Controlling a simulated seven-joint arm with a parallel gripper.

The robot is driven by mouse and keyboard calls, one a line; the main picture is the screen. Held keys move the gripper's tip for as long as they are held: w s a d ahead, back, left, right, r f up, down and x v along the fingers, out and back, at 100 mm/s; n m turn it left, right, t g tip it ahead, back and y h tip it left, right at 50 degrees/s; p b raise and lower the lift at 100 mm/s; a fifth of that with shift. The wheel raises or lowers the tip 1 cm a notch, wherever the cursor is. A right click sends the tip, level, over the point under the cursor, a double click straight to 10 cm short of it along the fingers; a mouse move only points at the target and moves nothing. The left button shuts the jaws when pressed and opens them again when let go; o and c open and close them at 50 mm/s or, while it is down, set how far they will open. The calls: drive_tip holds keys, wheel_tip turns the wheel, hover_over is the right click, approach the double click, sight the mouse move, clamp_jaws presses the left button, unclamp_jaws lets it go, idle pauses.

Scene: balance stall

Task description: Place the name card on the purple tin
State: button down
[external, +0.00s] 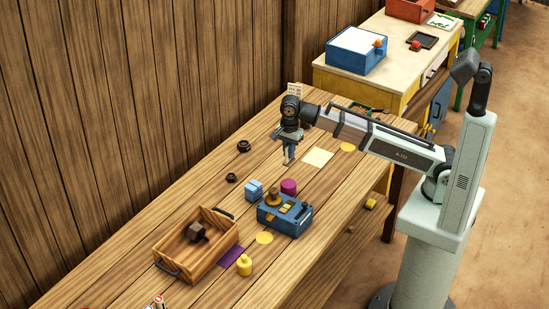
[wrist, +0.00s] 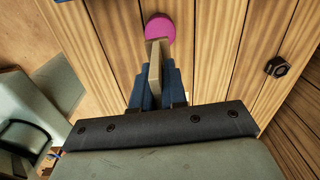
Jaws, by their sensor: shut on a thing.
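The purple tin (external: 288,186) stands upright on the wooden table, beside a blue box. Its round top (wrist: 160,26) shows at the upper middle of the wrist view. My gripper (external: 288,158) is above the table, a little behind the tin in the external view. In the wrist view my gripper (wrist: 156,82) is shut on a thin, pale beige piece (wrist: 154,66), which looks like the name card. The piece's far end overlaps the lower edge of the tin's top in that view; I cannot tell whether they touch. Its face and any writing are hidden.
A blue device (external: 285,215) with a brown knob and a light blue block (external: 253,190) stand close to the tin. A wooden tray (external: 178,257) holds a dark brown block. A yellow weight (external: 244,265) and small black pieces (external: 243,146) lie around. A pale yellow square (external: 318,157) lies right of my gripper.

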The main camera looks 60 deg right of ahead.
drive_tip(key=shift+f+m, duration=0.3)
drive_tip(key=shift+f, duration=4.7)
drive_tip(key=shift+f, duration=0.15)
drive_tip(key=c, duration=1.2)
unclamp_jaws()
drive_tip(key=shift+o, duration=0.2)
wheel_tip(320, 180, up, 12)
drive_tip(key=shift+r, duration=0.15)
